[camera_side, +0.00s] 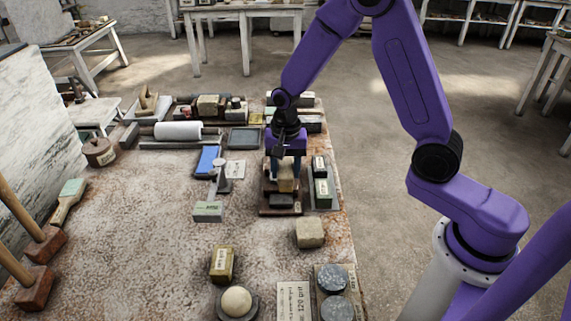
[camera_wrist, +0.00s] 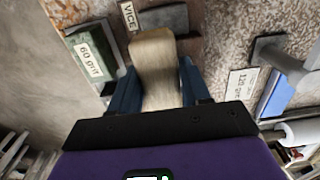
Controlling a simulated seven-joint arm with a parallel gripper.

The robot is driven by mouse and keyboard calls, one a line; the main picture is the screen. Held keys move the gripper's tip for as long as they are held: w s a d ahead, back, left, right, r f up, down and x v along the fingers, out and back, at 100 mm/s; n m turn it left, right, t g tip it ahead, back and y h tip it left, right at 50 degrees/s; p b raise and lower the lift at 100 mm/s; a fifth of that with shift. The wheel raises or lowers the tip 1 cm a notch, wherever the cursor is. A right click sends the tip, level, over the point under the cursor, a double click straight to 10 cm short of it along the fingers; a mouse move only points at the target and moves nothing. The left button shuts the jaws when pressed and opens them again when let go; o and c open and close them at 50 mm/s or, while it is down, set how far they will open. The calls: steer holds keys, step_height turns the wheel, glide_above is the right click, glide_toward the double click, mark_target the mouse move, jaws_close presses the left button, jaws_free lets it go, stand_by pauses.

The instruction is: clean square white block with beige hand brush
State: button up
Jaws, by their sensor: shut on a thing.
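My gripper (camera_side: 287,160) points down at the right side of the table, over a dark stand. A squarish off-white block (camera_side: 310,233) lies on the table just in front of the stand, apart from my gripper. It is the likeliest white block.
A green-and-white box labelled 60 grit (camera_wrist: 90,55) stands close beside my gripper. A brush with pale green bristles (camera_side: 72,190) leans at the left. The table's middle left is clear.

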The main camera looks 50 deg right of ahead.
mark_target(286, 158)
steer(key=shift+w+d, duration=1.55)
steer(key=shift+d, duration=0.05)
steer(key=shift+s+a, duration=1.55)
steer(key=shift+a, duration=0.05)
steer(key=shift+w+d+r, duration=0.7)
steer(key=shift+w+d, duration=0.1)
steer(key=shift+f, duration=0.75)
